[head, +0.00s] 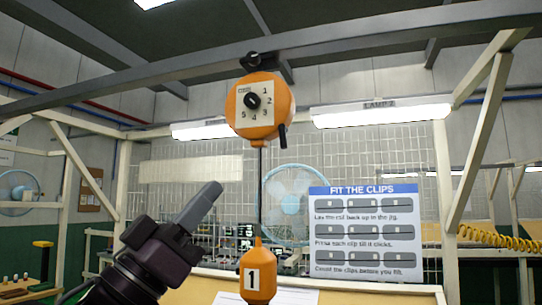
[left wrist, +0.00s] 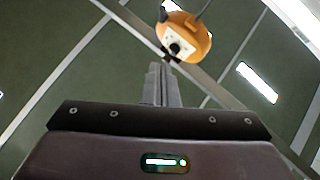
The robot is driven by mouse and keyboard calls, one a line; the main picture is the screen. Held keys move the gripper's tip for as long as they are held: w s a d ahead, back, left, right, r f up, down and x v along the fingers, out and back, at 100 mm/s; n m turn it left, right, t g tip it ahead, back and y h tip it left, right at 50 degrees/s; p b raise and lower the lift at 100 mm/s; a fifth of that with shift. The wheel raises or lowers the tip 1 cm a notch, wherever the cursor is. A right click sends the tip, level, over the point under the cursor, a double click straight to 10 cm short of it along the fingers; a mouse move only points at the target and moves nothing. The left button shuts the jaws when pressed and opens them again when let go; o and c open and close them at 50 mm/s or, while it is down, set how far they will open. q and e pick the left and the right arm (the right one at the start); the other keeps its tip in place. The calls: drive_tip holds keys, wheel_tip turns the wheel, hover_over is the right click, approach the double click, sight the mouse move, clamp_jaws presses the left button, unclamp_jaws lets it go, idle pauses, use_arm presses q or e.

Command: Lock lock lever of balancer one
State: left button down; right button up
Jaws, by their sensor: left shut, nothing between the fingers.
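The orange balancer (head: 274,118) hangs from an overhead beam, with a round dial face and a black knob. Its dark lock lever (head: 282,136) sticks downward at the lower right of the housing. A cable runs down from it to an orange weight (head: 257,272) marked 1. My left gripper (head: 212,192) is shut and empty, below and left of the balancer, pointing up and right, apart from it. In the left wrist view the balancer (left wrist: 187,38) is beyond the shut fingertips (left wrist: 157,70). My right gripper is not in view.
The overhead beam (head: 360,40) crosses above the balancer. A sign headed FIT THE CLIPS (head: 366,190) stands at the right. A blue fan (head: 290,205) and a mesh wall are behind. A yellow coiled hose (head: 495,238) hangs at far right. The air between gripper and balancer looks clear.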

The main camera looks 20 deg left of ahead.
use_arm(q)
drive_tip(key=p, duration=0.6)
approach(279, 131)
wheel_tip(279, 131, up, 4)
drive_tip(key=w+d+p, duration=0.1)
drive_tip(key=w, duration=0.1)
drive_tip(key=shift+w+d+f+p, duration=0.15)
drive_tip(key=shift+w+d+p, duration=0.2)
drive_tip(key=shift+w, duration=0.05)
drive_tip(key=shift+w+d+f, duration=0.1)
drive_tip(key=shift+w+d, duration=0.1)
drive_tip(key=shift+w, duration=0.05)
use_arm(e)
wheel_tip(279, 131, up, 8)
use_arm(q)
drive_tip(key=shift+a+n, duration=0.1)
drive_tip(key=shift+n, duration=0.2)
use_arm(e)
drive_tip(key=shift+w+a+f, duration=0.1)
